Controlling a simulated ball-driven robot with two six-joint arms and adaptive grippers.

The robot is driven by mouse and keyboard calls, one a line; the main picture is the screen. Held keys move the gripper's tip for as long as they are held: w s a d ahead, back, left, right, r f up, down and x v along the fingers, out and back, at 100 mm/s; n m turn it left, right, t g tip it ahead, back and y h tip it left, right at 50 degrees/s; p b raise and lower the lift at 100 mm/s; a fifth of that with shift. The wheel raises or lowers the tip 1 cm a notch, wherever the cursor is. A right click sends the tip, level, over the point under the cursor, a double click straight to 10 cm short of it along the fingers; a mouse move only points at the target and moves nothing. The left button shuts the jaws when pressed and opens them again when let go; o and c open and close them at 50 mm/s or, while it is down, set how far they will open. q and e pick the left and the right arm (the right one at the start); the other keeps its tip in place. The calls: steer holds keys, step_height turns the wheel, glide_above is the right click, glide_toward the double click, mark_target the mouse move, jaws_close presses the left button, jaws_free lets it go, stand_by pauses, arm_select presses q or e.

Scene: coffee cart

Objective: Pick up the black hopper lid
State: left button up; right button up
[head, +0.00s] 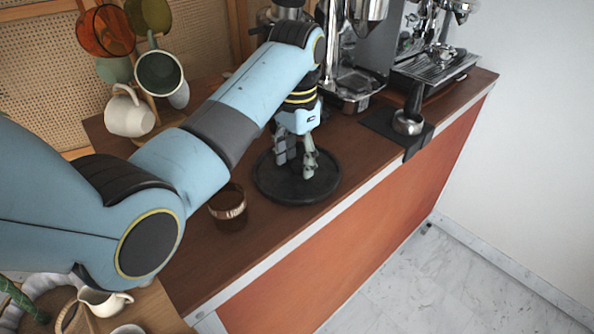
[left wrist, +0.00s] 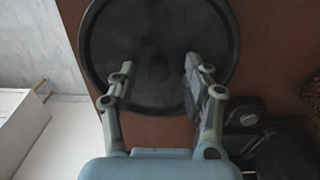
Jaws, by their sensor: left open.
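The black hopper lid (head: 270,184) is a round dark disc lying flat on the brown counter, near the counter's front edge. In the left wrist view the lid (left wrist: 150,25) fills the upper middle, with a small round knob at its centre. My left gripper (head: 297,172) is over the lid, pointing down, with its fingers apart. In the left wrist view the left gripper (left wrist: 158,72) has one finger on each side of the knob, with nothing held between them. I cannot tell whether the fingertips touch the lid. My right gripper is not in view.
A brown glass (head: 229,207) stands on the counter left of the lid. Mugs (head: 129,112) hang on a rack at the left.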

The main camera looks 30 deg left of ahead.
arm_select(q)
steer(key=shift+f, duration=0.3)
jaws_close()
steer(key=shift+r, duration=0.15)
